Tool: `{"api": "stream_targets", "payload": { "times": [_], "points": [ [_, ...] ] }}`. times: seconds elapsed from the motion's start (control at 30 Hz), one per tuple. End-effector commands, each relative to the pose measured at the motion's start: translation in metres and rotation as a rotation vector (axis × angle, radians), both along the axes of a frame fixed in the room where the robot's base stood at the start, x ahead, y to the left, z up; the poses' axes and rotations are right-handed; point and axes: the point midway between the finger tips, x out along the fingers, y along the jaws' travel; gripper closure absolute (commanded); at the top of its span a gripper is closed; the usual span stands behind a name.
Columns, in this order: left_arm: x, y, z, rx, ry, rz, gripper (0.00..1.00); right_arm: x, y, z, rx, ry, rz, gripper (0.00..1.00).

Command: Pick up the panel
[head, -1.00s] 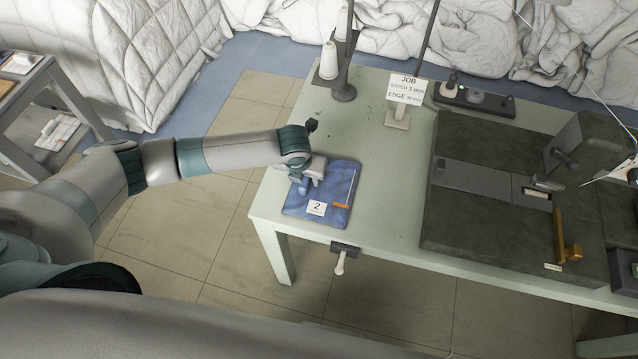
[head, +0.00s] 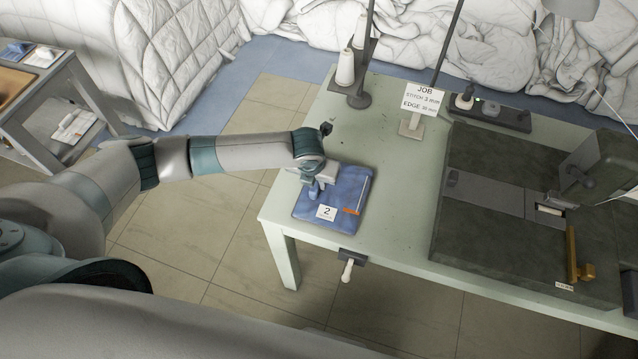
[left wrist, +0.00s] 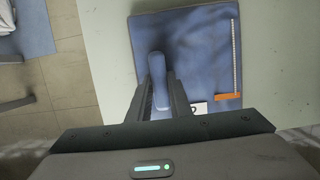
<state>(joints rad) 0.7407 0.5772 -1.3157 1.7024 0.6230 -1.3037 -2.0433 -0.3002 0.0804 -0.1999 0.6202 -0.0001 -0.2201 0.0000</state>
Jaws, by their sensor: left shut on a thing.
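The panel (head: 345,193) is a blue, roughly square cloth piece lying at the left end of the pale green table (head: 400,215). It bears a white card marked 2 (head: 327,212). In the left wrist view the panel (left wrist: 205,50) fills the upper middle. My left gripper (head: 317,190) is over the panel's left part, pointing down. In the left wrist view its fingers (left wrist: 160,98) are shut on a raised, rounded blue part of the panel (left wrist: 159,70). The fingers partly hide the card there. My right gripper is not in view.
A thin strip with an orange end (head: 351,211) lies along the panel's right side. A sewing machine (head: 590,165) on a dark bed stands right. A job sign (head: 424,98) and thread stand (head: 358,98) are behind. A lever (head: 347,270) hangs at the front edge.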

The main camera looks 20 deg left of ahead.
Motion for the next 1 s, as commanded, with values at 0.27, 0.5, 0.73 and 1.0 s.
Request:
{"api": "stream_targets", "payload": {
  "times": [0.27,0.5,0.73,1.0],
  "points": [
    [0.001,-0.003,0.034,-0.002,-0.004,-0.004,1.0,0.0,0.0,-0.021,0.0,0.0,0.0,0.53],
    [-0.016,-0.049,0.06,-0.004,-0.004,-0.006,1.0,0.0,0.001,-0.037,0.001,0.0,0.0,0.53],
    [-0.03,-0.086,0.085,-0.003,-0.003,-0.005,1.0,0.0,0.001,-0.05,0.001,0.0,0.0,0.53],
    [-0.039,-0.108,0.101,-0.001,-0.001,-0.001,1.0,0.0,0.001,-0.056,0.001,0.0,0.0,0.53]
  ]
}}
